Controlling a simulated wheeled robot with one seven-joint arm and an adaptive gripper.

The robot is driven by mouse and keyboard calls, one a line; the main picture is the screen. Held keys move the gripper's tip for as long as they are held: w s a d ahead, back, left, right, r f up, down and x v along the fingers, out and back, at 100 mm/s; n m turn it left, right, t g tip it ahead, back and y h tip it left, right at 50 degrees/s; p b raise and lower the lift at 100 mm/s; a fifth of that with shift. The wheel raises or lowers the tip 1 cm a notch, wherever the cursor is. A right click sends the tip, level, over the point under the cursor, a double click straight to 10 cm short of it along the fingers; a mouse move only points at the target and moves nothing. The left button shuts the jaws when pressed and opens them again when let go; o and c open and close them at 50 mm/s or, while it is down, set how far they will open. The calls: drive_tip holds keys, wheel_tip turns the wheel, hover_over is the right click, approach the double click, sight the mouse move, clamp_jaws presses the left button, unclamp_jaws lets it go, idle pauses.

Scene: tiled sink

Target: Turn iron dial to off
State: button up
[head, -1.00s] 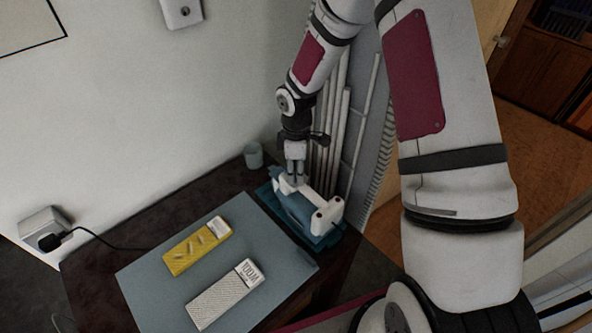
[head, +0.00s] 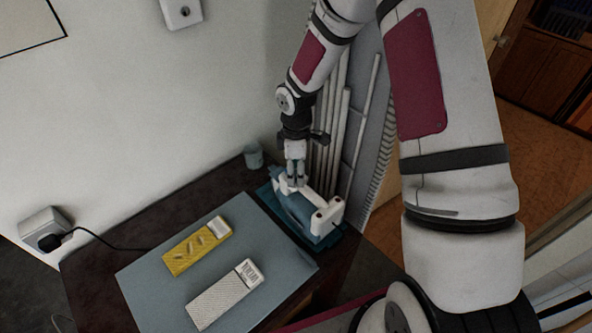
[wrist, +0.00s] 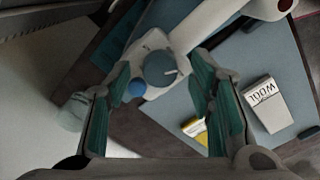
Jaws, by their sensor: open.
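The iron (head: 300,208), white and blue, lies on a teal rest at the back right corner of the table. In the wrist view its round grey-blue dial (wrist: 160,68) has a pale pointer mark facing right. A small blue button (wrist: 137,88) sits beside the dial on the white housing. My gripper (head: 295,182) points down over the iron's rear end. In the wrist view its teal-padded fingers (wrist: 160,75) are open on either side of the dial, with visible gaps. I cannot tell whether the fingertips are level with the dial.
A grey-blue mat (head: 235,258) holds a yellow box (head: 196,248) and a white "WOOL" box (head: 222,297). A cup (head: 253,156) stands by the wall. A black cord (head: 110,244) runs from a wall socket (head: 43,225). Pale poles (head: 338,140) lean behind the iron.

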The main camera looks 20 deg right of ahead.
sight(296, 174)
wheel_tip(296, 174, up, 12)
idle(0.4)
drive_tip(key=shift+f, duration=0.1)
drive_tip(key=s+d+r+m+t+h, duration=0.1)
drive_tip(key=s+r+m, duration=0.2)
drive_tip(key=s+r, duration=0.4)
drive_tip(key=s+r+m+t+h, duration=0.15)
drive_tip(key=s+r+m, duration=0.25)
drive_tip(key=r, duration=0.6)
drive_tip(key=s+r+m+t+y, duration=0.1)
drive_tip(key=s+r+m, duration=0.1)
drive_tip(key=s, duration=0.5)
drive_tip(key=s+r+m+t+y, duration=0.1)
drive_tip(key=s+r+m+t, duration=0.1)
drive_tip(key=s, duration=0.5)
drive_tip(key=shift+s+a+r+m, duration=0.4)
drive_tip(key=shift+r+m, duration=0.35)
drive_tip(key=shift+m, duration=0.65)
drive_tip(key=shift+a+y, duration=0.1)
drive_tip(key=shift+y, duration=0.15)
